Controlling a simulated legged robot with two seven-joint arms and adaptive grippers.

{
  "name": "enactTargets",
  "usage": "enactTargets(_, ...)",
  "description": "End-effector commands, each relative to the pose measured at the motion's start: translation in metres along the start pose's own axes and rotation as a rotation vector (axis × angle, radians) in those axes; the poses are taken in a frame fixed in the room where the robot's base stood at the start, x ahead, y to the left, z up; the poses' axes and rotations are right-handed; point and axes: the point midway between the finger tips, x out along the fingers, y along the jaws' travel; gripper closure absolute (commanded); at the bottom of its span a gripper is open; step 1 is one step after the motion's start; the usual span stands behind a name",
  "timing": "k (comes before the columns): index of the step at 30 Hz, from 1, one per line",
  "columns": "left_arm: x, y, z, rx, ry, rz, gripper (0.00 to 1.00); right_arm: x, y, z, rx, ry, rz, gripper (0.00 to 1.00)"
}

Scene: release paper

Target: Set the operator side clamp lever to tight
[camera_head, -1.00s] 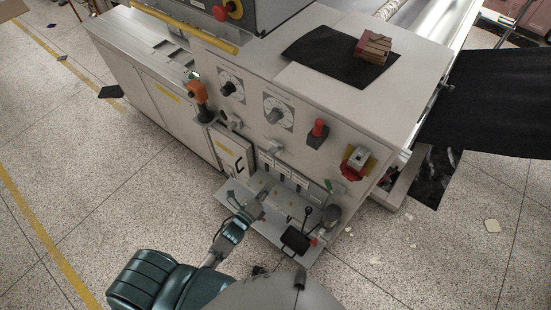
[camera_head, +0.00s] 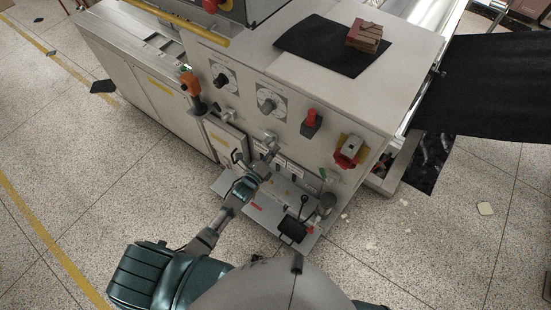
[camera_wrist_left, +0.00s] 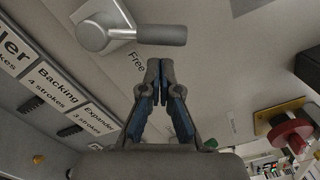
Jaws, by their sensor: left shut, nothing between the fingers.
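The lever also shows small in the head view (camera_head: 270,137), partly crowded by my gripper. My left gripper (camera_head: 268,150) is raised before the panel just below the lever. My right gripper is not in view.
Labels reading "Backing" (camera_wrist_left: 58,86) and "Expander" (camera_wrist_left: 88,119) lie left of the fingers. A red emergency-type knob (camera_head: 312,115) and a red-yellow switch (camera_head: 349,151) are to the right.

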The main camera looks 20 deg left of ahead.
Motion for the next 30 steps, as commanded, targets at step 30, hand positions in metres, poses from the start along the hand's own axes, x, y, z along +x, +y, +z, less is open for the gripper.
enactTargets(30,0.0020,-0.0017,0.0137,-0.081,0.000,0.004,1.00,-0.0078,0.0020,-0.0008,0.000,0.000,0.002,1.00)
